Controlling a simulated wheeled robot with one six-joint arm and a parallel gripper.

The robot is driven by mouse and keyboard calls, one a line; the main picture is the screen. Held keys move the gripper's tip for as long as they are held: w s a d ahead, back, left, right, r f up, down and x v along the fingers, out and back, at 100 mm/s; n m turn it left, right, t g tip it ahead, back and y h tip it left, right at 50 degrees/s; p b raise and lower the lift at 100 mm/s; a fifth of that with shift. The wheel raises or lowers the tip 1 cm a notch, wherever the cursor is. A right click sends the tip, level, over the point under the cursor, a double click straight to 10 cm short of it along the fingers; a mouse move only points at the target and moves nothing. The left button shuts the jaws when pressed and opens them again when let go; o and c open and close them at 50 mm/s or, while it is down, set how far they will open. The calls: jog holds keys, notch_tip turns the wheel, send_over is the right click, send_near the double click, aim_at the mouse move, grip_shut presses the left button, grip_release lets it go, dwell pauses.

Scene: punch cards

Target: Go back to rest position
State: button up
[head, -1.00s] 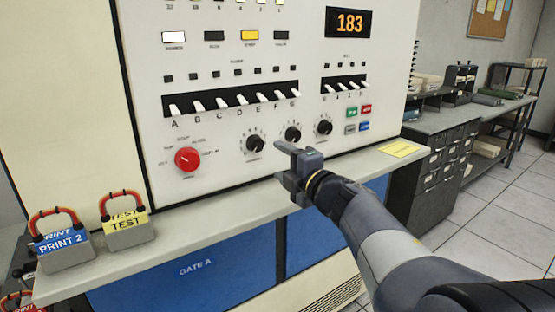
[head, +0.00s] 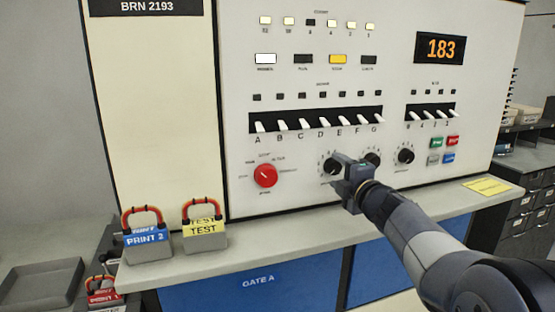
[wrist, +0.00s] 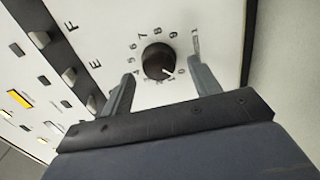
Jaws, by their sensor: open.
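My gripper (head: 347,180) is open and empty in front of the white control panel (head: 235,90). In the wrist view its two fingers (wrist: 160,88) stand apart on either side of a black numbered knob (wrist: 159,61). I cannot tell how large the gap to the knob is. The left black knob (head: 332,166) and right black knob (head: 405,155) show on either side.
A red knob (head: 265,175) and a row of white switches (head: 322,123) are on the panel. The display (head: 440,48) reads 183. A ledge (head: 290,250) below holds the PRINT 2 block (head: 147,243) and TEST block (head: 205,235). A dark tray (head: 40,285) is at lower left.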

jog(key=shift+x, duration=0.8)
jog(key=shift+s, duration=0.15)
